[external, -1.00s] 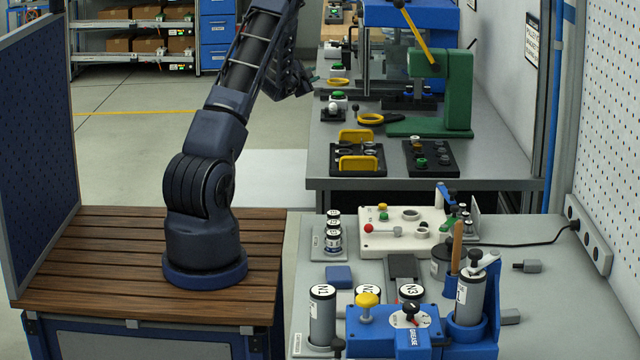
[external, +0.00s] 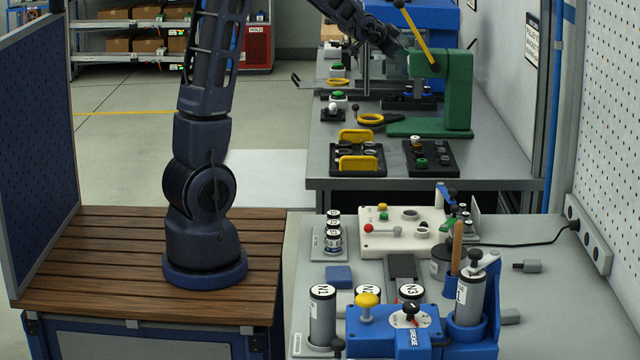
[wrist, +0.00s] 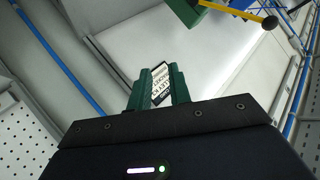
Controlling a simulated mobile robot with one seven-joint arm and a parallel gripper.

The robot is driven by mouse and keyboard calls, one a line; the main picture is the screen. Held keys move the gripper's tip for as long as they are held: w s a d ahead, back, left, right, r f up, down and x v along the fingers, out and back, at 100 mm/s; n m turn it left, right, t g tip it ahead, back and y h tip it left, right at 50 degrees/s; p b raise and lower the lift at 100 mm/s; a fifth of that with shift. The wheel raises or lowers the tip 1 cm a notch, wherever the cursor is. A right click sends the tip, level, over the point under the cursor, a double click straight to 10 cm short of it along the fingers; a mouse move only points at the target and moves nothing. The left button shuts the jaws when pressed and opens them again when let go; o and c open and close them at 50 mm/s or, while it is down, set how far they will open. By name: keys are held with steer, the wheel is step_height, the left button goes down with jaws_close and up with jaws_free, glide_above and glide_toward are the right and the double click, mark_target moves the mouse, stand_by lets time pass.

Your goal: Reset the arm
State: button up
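My arm (external: 203,150) stands on its round blue base on the slatted wooden top. Its upper links rise out of the top of the external view, and the forearm comes back down toward the right. My gripper is at the end of that forearm, above the rear bench near the green press; its fingers are too small to tell there. In the wrist view my gripper (wrist: 160,84) shows two green fingers with a gap between them. A wall sign shows through the gap, and nothing is held.
The green press (external: 457,90) with a yellow lever (external: 416,31) stands on the rear bench (external: 320,150). Black trays (external: 430,158) with small parts sit on its front. The near bench holds labelled cylinders (external: 322,310) and a blue fixture (external: 378,330). A perforated panel (external: 38,140) stands at left.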

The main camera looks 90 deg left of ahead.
steer(key=s+d+r+h, duration=0.1)
steer(key=s+d+h, duration=0.15)
steer(key=d, duration=1.35)
steer(key=s+d+r+h, duration=0.1)
steer(key=d+r+h, duration=0.15)
steer(key=d, duration=1.35)
steer(key=s+d+f+m+g+h, duration=0.1)
steer(key=s+d+f+g+h, duration=0.1)
steer(key=s+d, duration=0.8)
steer(key=s+d+f+m+g+h, duration=0.1)
steer(key=s+d+f+m+h, duration=0.1)
steer(key=s+d, duration=0.8)
steer(key=d+f, duration=0.1)
steer(key=d, duration=0.2)
steer(key=shift+f+g+h, duration=0.15)
steer(key=shift+g+h, duration=0.15)
steer(key=shift+g, duration=0.1)
